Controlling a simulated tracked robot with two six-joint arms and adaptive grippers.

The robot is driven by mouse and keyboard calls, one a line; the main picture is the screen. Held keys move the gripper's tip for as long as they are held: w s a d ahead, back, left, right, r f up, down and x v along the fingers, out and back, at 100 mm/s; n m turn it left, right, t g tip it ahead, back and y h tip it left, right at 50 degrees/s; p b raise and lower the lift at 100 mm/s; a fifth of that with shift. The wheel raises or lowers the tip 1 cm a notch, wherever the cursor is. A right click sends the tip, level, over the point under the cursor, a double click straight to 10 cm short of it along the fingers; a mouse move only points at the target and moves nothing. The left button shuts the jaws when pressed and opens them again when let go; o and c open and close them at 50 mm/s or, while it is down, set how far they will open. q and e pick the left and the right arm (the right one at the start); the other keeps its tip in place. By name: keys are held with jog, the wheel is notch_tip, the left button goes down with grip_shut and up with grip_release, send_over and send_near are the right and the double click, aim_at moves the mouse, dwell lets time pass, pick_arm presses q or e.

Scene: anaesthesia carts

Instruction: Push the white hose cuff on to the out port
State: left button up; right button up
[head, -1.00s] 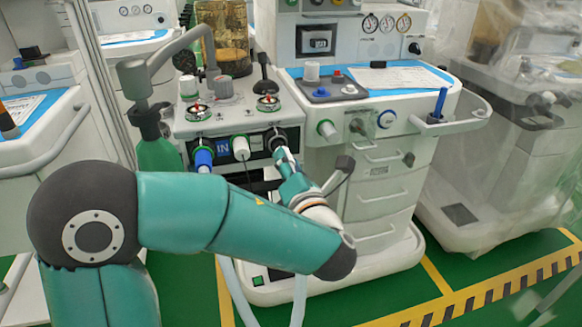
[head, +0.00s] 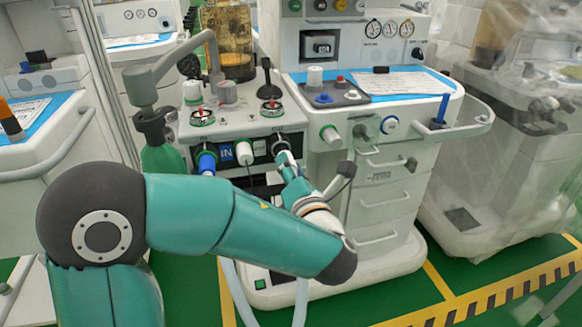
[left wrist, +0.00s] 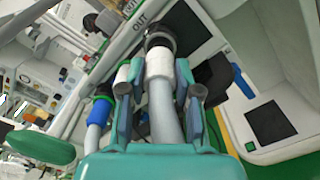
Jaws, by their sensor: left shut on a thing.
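My left gripper (head: 287,168) is shut on the white hose cuff (left wrist: 159,68), with one finger on each side, as the left wrist view (left wrist: 155,82) shows. The pale hose (left wrist: 164,117) runs back from the cuff between the fingers. The black out port (left wrist: 160,38), beside the "OUT" label, is directly ahead of the cuff and in line with it. The cuff's front edge meets the black port in that view; how far it is on I cannot tell. In the head view the out port (head: 280,144) is just above the fingertips. My right gripper is not in view.
Left of the out port are a white fitting (head: 243,152) and a blue hose connector (head: 206,161) near the "IN" label. A grey lever (head: 341,180) stands close right of my gripper. A drawer cart (head: 385,195) is on the right.

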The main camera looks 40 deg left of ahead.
pick_arm(q)
jog(key=shift+p, duration=0.5)
dwell(1.1)
jog(key=shift+p+x, duration=0.3)
jog(key=shift+x, duration=1.1)
jog(key=o, duration=1.1)
jog(key=shift+o, duration=0.2)
jog(key=v, duration=1.2)
jog(key=shift+f, duration=0.2)
